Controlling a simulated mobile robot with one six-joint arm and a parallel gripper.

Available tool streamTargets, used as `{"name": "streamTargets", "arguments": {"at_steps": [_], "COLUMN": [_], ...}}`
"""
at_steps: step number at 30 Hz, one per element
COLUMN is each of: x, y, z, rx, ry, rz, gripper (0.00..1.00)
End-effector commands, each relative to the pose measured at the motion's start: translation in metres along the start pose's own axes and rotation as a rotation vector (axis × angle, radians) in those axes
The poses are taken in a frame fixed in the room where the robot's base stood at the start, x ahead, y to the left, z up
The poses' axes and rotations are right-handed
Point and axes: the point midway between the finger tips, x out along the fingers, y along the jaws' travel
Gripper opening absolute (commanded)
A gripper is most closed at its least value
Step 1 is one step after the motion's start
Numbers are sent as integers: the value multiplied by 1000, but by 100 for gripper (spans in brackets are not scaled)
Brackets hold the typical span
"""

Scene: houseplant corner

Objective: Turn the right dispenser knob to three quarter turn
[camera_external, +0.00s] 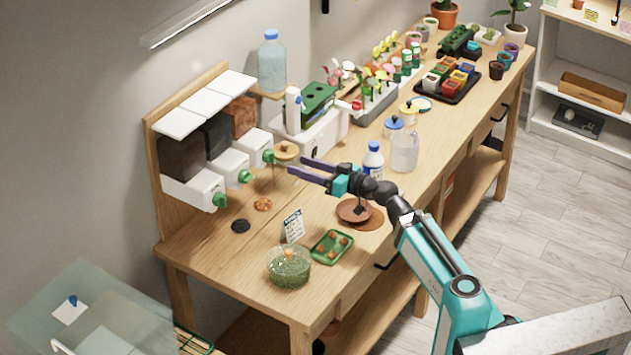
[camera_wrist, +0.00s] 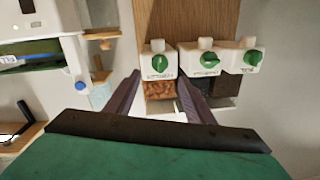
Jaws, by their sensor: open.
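The right dispenser (camera_external: 253,143) is a white box with orange-brown bark on the wooden back board, the farthest of three in the external view. Its green knob (camera_external: 268,156) faces the room. The wrist view is upside down, so this knob (camera_wrist: 158,62) is the leftmost there; its ridge stands about vertical. The middle knob (camera_wrist: 210,59) has its ridge nearly horizontal, and the third knob (camera_wrist: 252,58) is tilted. My gripper (camera_external: 297,166) is open and empty, its purple fingers pointing at the right knob from a short distance. In the wrist view the gripper (camera_wrist: 158,75) straddles that knob's line, apart from it.
A round tan-topped item (camera_external: 285,149) stands close beside the right knob and my fingers. A white case with a green top (camera_external: 310,130) is just beyond. Bench space below the dispensers is mostly clear.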

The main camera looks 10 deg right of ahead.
Motion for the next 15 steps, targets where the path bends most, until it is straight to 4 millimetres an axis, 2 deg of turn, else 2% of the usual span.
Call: {"name": "streamTargets", "arguments": {"at_steps": [11,15], "x": [6,15], "y": [0,0], "z": [-2,-3], "rx": [2,3], "ry": [-2,-2], "rz": [5,4], "gripper": [49,49]}}
